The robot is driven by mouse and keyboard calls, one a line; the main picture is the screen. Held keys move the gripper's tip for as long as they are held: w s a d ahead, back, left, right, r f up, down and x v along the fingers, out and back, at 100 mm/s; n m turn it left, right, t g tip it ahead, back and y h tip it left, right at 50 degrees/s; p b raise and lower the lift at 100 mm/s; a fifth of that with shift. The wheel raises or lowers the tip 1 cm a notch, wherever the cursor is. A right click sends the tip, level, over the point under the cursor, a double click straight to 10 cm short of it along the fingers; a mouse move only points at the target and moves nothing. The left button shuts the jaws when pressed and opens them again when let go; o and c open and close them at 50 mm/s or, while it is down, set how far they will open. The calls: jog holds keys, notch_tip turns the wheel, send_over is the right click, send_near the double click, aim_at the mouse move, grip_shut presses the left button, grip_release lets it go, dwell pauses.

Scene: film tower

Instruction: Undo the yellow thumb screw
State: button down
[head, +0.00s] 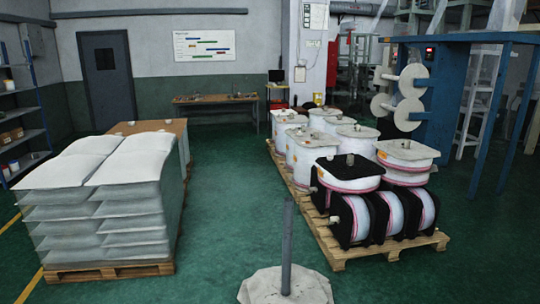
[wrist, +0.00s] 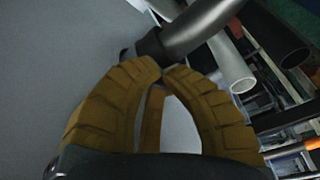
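My gripper (wrist: 163,70) shows in the wrist view, with two ribbed yellow-brown fingers curving inward. Their tips come close together just below a black collar (wrist: 150,47) on a grey metal tube (wrist: 197,25). I cannot tell whether the tips touch each other or hold something small between them. I make out no yellow thumb screw in either view; the fingertips may hide it. My gripper is not in the head view.
In the wrist view a pale surface fills the left, and a pale open-ended tube (wrist: 232,65) lies right. In the head view a grey post (head: 287,245) rises from a pale round top. Stacked sacks (head: 100,205) stand left, a loaded pallet (head: 335,255) right. Green floor lies between.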

jog(key=shift+a+f, duration=0.15)
jog(key=shift+a, duration=0.1)
jog(key=shift+a, duration=0.2)
notch_tip(320, 180, up, 6)
jog(key=p, duration=0.5)
